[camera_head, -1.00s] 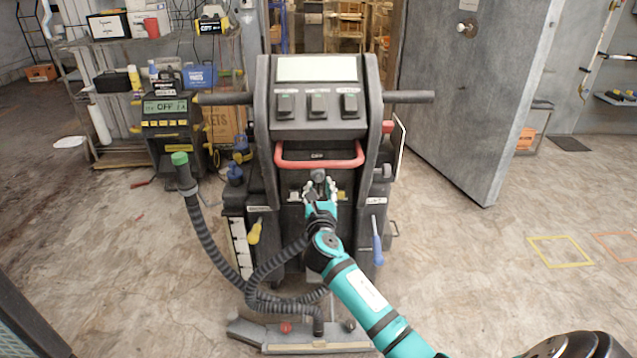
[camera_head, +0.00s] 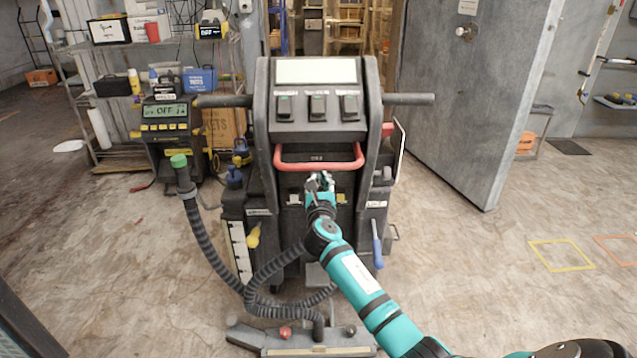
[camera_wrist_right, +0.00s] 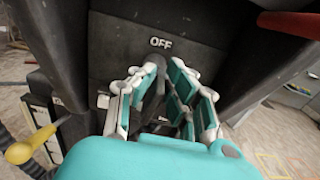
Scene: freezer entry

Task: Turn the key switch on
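The key switch (camera_wrist_right: 153,68) is a dark knob on the front panel of the black machine (camera_head: 262,120), just below a white OFF label (camera_wrist_right: 160,42). My right gripper (camera_head: 320,181) is at this panel, under the machine's red handle bar. In the right wrist view its fingers (camera_wrist_right: 155,88) have teal pads and stand on both sides of the key switch, tips drawn in against it. The gripper looks shut on it. The fingers hide the lower part of the switch, and its turn angle is hard to read. My left gripper is not in view.
The red handle bar (camera_head: 320,165) runs just above my right gripper. A yellow lever (camera_head: 254,236) and a blue lever (camera_head: 376,245) hang at the machine's sides. A ribbed hose (camera_head: 205,235) with a green end is at left.

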